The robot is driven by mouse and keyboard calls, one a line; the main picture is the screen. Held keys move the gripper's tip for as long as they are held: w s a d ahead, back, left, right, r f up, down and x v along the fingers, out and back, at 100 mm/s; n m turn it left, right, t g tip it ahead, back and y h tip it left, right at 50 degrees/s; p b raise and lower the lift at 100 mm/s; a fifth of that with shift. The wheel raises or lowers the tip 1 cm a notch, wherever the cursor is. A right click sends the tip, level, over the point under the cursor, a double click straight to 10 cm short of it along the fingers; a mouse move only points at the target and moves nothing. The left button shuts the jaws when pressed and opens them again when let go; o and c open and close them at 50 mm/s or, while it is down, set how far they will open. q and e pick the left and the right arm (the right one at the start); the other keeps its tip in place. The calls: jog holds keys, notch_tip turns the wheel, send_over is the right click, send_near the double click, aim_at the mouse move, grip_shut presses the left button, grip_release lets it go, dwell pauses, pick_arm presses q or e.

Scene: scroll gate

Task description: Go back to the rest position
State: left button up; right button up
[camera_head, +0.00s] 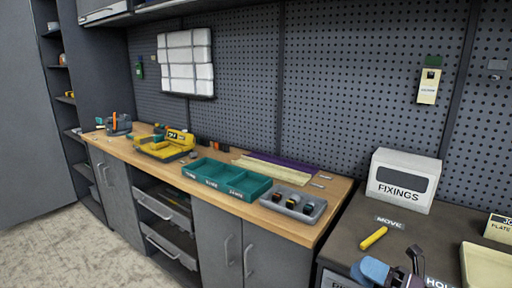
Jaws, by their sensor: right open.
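My right gripper (405,268) shows at the bottom edge, right of centre, above the dark counter. It is open, with dark fingers, and nothing shows between them. A blue part beside it is partly cut off by the frame. My left gripper is not in view. A yellow cylinder (373,238) lies on the dark counter by the MOVE label (390,223), a little beyond the right gripper and apart from it.
A white FIXINGS box (402,181) stands at the back of the dark counter (345,245). A cream tray (488,265) is at the right edge. The wooden bench (310,233) holds a green divided tray (225,180), a grey tray (293,203) and a yellow tool (165,145).

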jog(key=s+d+f+m+h, duration=0.2)
jog(key=s+f+m+h, duration=0.7)
jog(key=f+m, duration=0.5)
jog(key=s+d+f+m+h, duration=0.3)
jog(key=s+f+m+h, duration=0.6)
jog(key=m, duration=1.1)
jog(key=s+f, duration=0.3)
jog(key=f, duration=0.2)
jog(key=shift+d+m+h, duration=0.25)
jog(key=shift+m+h, duration=0.05)
jog(key=shift+m, duration=0.1)
